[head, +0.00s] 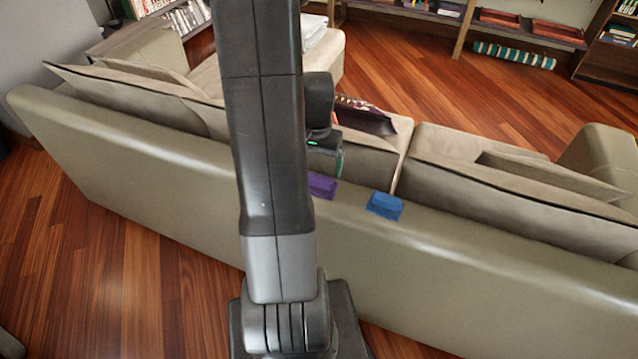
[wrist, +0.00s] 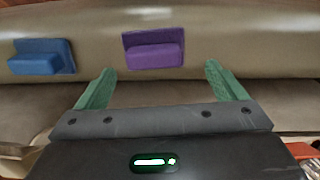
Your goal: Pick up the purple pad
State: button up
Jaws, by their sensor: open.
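The purple pad (head: 322,186) lies on the top of the sofa's backrest (head: 480,238), partly hidden behind my arm in the head view. In the wrist view the purple pad (wrist: 154,50) shows whole, a flat piece with a raised block on it. My gripper (wrist: 157,78) is open, its two green fingers apart and nothing between them. The pad appears just beyond the fingertips, between their lines. In the head view my gripper (head: 328,160) is mostly hidden by my arm, close to the pad on the seat side.
A blue pad (head: 385,205) lies on the backrest to the right of the purple one; it shows at left in the wrist view (wrist: 41,57). Cushions (head: 500,185) stand along the seat side. A dark patterned item (head: 362,116) lies on the sofa. Shelves stand behind.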

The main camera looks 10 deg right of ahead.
aim_at(320, 177)
jog(key=shift+s+d+f, duration=0.15)
jog(key=shift+d+f, duration=0.05)
jog(key=shift+f, duration=0.25)
jog(key=shift+d+f+p, duration=0.15)
jog(key=shift+f+p, duration=0.1)
jog(key=shift+f, duration=0.9)
jog(key=shift+d+f+p, duration=0.1)
jog(key=shift+f+p, duration=0.1)
jog(key=shift+f, duration=0.95)
jog(key=c, duration=1.1)
jog(key=shift+r, duration=0.15)
notch_tip(320, 177, up, 10)
jog(key=shift+f+b, duration=0.1)
jog(key=shift+b, duration=0.2)
